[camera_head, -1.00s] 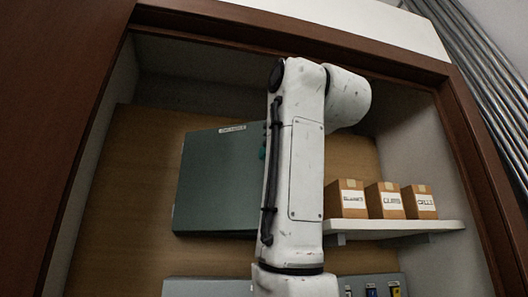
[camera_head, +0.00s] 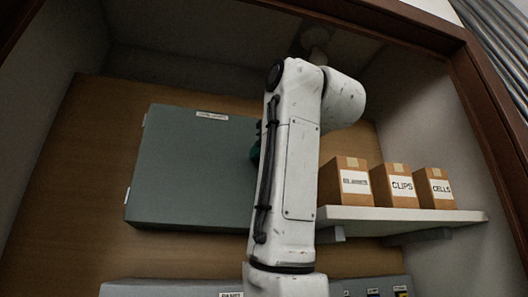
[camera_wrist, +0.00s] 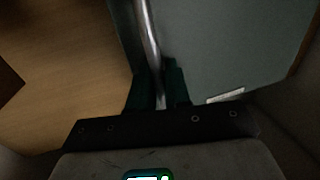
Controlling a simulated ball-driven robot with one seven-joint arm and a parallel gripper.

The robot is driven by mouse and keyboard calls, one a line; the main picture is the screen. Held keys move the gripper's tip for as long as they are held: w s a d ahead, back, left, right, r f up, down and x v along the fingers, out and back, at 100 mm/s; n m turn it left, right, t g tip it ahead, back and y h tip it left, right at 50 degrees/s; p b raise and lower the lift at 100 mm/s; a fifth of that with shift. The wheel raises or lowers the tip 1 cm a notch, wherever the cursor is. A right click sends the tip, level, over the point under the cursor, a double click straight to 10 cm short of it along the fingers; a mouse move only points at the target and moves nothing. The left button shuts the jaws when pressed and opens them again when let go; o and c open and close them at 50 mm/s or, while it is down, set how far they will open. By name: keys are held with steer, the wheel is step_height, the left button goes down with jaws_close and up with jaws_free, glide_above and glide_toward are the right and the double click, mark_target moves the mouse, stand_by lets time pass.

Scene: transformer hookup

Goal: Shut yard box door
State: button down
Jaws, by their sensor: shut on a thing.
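The yard box, a grey-green box (camera_head: 190,170) with a small white label at its top edge and hinge-like tabs on its left side, is mounted on the wooden back panel. My gripper (camera_head: 256,142) is at the box's right side, mostly hidden behind my white arm. In the wrist view my gripper's dark green fingers (camera_wrist: 158,88) are shut on a shiny metal bar handle (camera_wrist: 149,40). The grey-green door face (camera_wrist: 225,45) fills the right of that view, with a label near its edge. The arm hides the box's right edge, so I cannot tell whether the door is fully flush.
A white shelf (camera_head: 400,218) to the right carries cardboard boxes (camera_head: 390,186) labelled in part CLIPS and CELLS. Below the yard box is a grey panel (camera_head: 170,289) with small coloured parts at its right. A brown frame (camera_head: 490,120) and pale side walls enclose the recess.

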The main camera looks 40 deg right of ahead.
steer(key=shift+w+r, duration=0.1)
steer(key=shift+w, duration=0.05)
steer(key=c, duration=1.3)
jaws_free()
steer(key=shift+w+d, duration=0.15)
steer(key=shift+d, duration=0.05)
steer(key=shift+a, duration=0.1)
steer(key=b+v, duration=0.4)
steer(key=v, duration=0.7)
